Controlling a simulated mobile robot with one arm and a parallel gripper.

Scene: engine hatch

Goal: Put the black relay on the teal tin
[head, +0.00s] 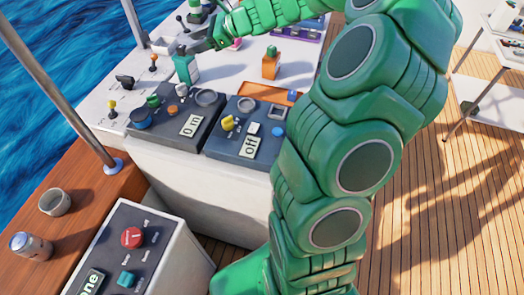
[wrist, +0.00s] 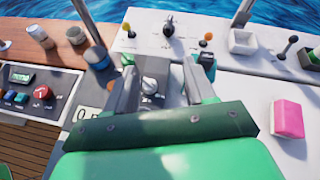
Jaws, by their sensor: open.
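A teal block-like thing (head: 185,69), which looks like the teal tin, stands on the pale console in the head view. In the wrist view a teal and dark thing (wrist: 208,60) shows just beyond my right finger and is partly hidden by it. My gripper (wrist: 165,85) is open, its two fingers apart with a grey knob (wrist: 150,84) visible between them, and I see nothing held. In the head view my gripper (head: 205,44) is above and right of the teal thing. I cannot surely make out the black relay; a dark block (wrist: 309,58) shows at the wrist view's right edge.
Levers and a black switch (wrist: 169,27) stand along the console's sea side, near a white open box (wrist: 243,41). A pink block (wrist: 288,118) lies at right. An orange block (head: 270,67) stands behind the dark knob panels (head: 245,128).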

